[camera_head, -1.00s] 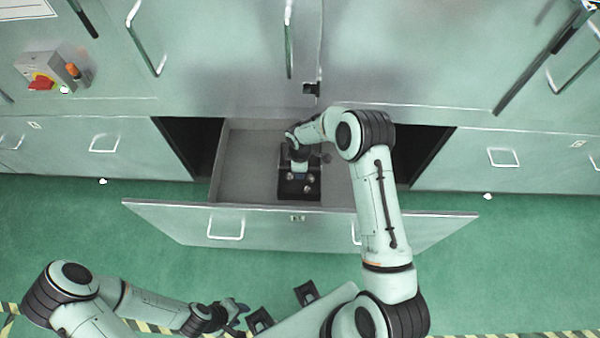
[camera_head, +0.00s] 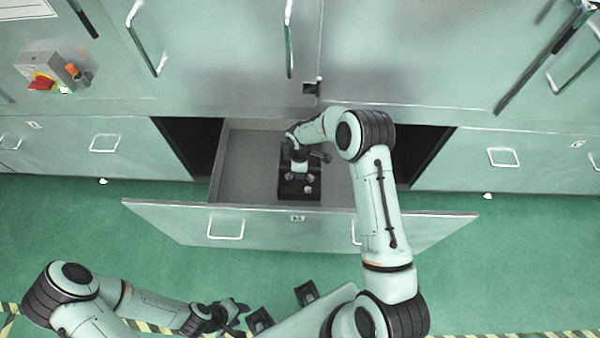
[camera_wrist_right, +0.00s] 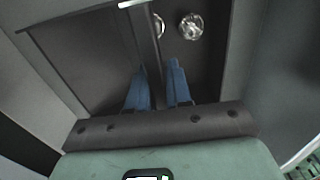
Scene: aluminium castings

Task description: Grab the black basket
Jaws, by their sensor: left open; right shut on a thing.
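The black basket (camera_head: 299,190) sits inside the open drawer, with small shiny metal castings in it. My right gripper (camera_head: 299,174) reaches down into the drawer over the basket. In the right wrist view the two blue fingers of my right gripper (camera_wrist_right: 160,82) are closed on a thin dark wall of the black basket (camera_wrist_right: 92,58), one finger on each side. Metal castings (camera_wrist_right: 189,26) show in the basket beyond the fingers. My left gripper (camera_head: 238,311) is open and empty, low at the front, outside the drawer.
The open drawer (camera_head: 240,170) juts from the green cabinet, and its front panel (camera_head: 275,226) stands between me and the basket. There is bare drawer floor left of the basket. A red switch (camera_head: 41,82) is on the cabinet at the upper left.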

